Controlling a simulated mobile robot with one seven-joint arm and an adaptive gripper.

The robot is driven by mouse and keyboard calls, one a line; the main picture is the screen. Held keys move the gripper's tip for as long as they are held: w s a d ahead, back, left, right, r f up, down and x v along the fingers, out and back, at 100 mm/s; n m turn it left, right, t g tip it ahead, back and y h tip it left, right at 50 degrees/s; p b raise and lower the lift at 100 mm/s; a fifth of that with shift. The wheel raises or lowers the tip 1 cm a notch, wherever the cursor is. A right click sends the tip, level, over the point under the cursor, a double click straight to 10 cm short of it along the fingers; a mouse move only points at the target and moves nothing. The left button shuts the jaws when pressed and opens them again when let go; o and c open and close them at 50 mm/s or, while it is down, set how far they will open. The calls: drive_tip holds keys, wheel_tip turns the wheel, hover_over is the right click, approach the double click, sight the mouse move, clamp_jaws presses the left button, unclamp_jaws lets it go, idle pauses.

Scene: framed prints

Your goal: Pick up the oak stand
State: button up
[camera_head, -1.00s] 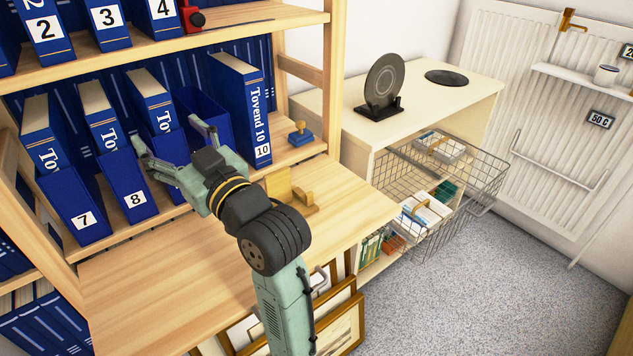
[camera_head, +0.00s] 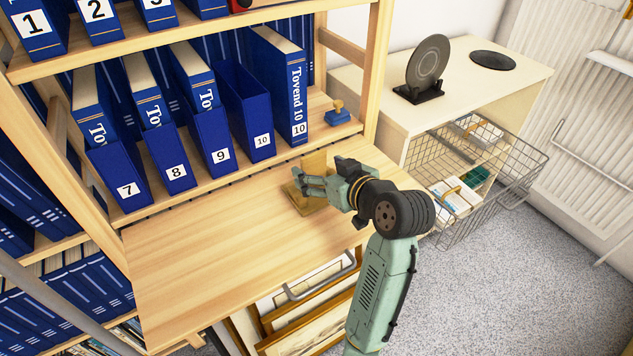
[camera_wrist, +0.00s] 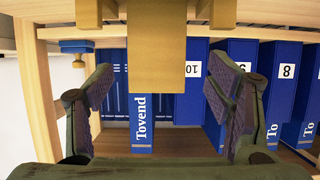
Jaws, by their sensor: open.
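The oak stand (camera_head: 316,161) is a small light-wood piece with an upright panel on a flat base. It stands on the wooden desk board at its right part, below the binder shelf. My gripper (camera_head: 322,180) is at the stand, fingers apart, and partly hides it. In the wrist view the stand's panel (camera_wrist: 157,50) hangs in from the top centre, between the two open fingers of my gripper (camera_wrist: 161,88). Gaps show on both sides of the panel, and I see no finger touching it.
Blue numbered binder cases (camera_head: 177,168) line the shelf behind the desk board (camera_head: 210,255). A blue stamp (camera_head: 337,117) sits at the shelf's right end. Framed prints (camera_head: 310,325) lean below the board. A wire basket (camera_head: 480,190) juts out at right. The board's left part is clear.

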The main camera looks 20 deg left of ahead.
sight(315, 164)
drive_tip(key=p+x, duration=0.1)
drive_tip(key=x, duration=0.3)
drive_tip(key=shift+w+a+r, duration=0.1)
drive_tip(key=shift+w+r, duration=0.05)
drive_tip(key=shift+w, duration=0.1)
drive_tip(key=shift+c, duration=0.2)
clamp_jaws()
idle(0.6)
